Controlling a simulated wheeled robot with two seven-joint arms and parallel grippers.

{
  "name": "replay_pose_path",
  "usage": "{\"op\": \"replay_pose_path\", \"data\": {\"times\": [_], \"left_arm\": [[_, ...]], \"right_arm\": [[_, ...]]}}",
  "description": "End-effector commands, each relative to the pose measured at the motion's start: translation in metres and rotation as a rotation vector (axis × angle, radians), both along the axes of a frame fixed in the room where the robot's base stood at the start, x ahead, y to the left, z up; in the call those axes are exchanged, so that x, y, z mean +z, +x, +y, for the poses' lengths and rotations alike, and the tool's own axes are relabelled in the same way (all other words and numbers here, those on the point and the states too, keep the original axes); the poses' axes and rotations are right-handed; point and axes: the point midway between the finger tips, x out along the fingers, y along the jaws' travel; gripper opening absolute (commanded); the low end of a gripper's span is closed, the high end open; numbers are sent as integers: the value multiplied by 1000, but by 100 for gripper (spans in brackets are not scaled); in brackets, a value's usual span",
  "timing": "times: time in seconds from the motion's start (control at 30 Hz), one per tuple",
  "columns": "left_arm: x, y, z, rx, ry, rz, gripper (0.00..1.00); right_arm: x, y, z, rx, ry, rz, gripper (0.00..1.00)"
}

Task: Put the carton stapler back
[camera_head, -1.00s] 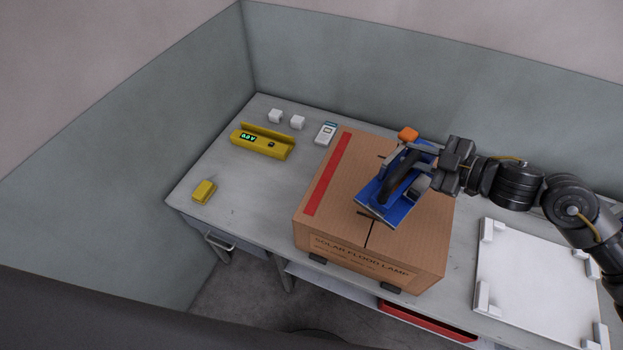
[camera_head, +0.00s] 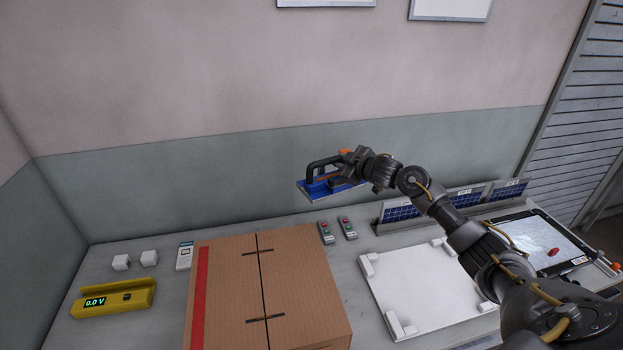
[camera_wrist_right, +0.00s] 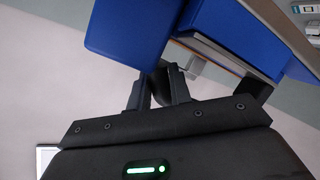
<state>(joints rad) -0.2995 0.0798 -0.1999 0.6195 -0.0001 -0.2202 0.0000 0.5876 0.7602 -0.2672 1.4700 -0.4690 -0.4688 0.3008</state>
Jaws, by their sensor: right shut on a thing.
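The carton stapler (camera_head: 323,184) is blue with a black handle and a bit of orange. My right gripper (camera_head: 349,163) is shut on it and holds it in the air above the back of the bench, behind the carton. In the right wrist view the blue stapler (camera_wrist_right: 125,35) fills the upper part, with the fingers of my right gripper (camera_wrist_right: 160,88) closed on its dark handle. The cardboard carton (camera_head: 225,290) stands closed on the bench, with a red strip along its left side. My left gripper is not in view.
A yellow tester (camera_head: 113,300), two white cubes (camera_head: 121,262) and a white meter (camera_head: 184,256) lie left of the carton. Two small red-green button boxes (camera_head: 326,232) lie behind it. A white fixture plate (camera_head: 425,290), solar panels (camera_head: 401,211) and a framed panel (camera_head: 545,240) stand right.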

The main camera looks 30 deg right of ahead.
Motion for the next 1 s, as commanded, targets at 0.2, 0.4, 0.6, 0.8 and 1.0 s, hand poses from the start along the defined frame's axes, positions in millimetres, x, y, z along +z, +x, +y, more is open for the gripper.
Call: {"op": "replay_pose_path", "data": {"times": [0.2, 0.4, 0.6, 0.8, 1.0], "left_arm": [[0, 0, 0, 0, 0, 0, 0], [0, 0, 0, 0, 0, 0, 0], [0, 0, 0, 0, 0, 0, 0], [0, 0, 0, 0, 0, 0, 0], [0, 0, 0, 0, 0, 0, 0]], "right_arm": [[-16, -4, -80, -307, 1, -5, 0], [-26, -23, -128, -548, -2, -7, 0], [-30, -49, -152, -754, -2, -8, 0], [-27, -69, -151, -878, -1, -9, 0], [-19, -81, -127, -917, 2, -10, 0]]}}
